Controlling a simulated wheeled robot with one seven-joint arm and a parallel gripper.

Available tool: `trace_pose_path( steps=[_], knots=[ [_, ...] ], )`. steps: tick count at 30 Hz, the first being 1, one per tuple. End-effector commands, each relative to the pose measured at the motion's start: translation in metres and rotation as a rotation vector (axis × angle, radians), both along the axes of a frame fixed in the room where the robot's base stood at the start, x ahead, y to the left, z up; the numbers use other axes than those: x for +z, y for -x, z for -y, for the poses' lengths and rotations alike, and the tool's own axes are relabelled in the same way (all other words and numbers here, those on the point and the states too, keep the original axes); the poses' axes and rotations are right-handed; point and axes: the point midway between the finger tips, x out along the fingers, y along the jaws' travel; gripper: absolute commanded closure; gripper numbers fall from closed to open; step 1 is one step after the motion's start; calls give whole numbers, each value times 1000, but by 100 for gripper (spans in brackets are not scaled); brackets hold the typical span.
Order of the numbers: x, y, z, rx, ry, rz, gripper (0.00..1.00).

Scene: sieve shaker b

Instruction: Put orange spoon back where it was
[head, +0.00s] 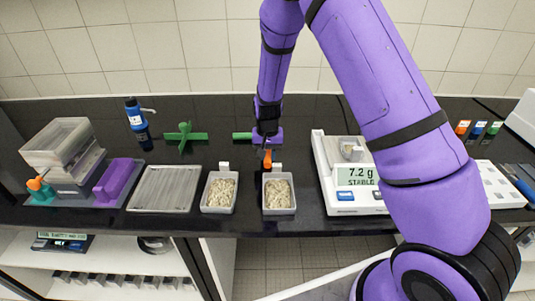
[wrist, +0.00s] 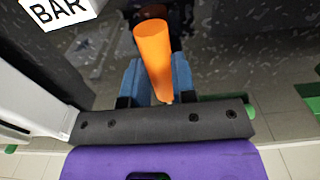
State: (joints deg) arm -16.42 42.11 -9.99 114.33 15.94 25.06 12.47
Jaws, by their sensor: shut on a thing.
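My gripper (head: 267,147) is above the bench, just behind the right-hand tub (head: 279,208) of pale grains. It is shut on the orange spoon (head: 267,159), whose orange part shows below the jaws. In the wrist view the orange handle (wrist: 154,50) stands between the blue fingers of my gripper (wrist: 155,82). The spoon's bowl cannot be made out. A second tub (head: 219,207) of similar grains stands to the left. A small white label card stands behind each tub.
A scale (head: 360,193) reading 7.2 g stands right of the tubs. A ribbed grey tray (head: 164,203), a purple block (head: 118,180) and stacked clear trays (head: 57,150) lie left. A green cross (head: 185,137) and a blue bottle (head: 136,119) are at the back. My arm covers part of the scale.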

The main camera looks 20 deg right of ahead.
Motion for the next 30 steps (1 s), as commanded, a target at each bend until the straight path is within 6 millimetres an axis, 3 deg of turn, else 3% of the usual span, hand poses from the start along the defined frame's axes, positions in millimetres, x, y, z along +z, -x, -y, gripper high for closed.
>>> trace_pose_path(
  steps=[9,10,13,23,30],
  knots=[
    [-2,0,0,0,0,0,96],
    [-3,0,0,0,-1,0,73],
    [-2,0,0,0,-1,0,50],
    [0,0,0,0,-1,1,50],
    [32,-1,-1,1,-1,3,50]
  ],
)
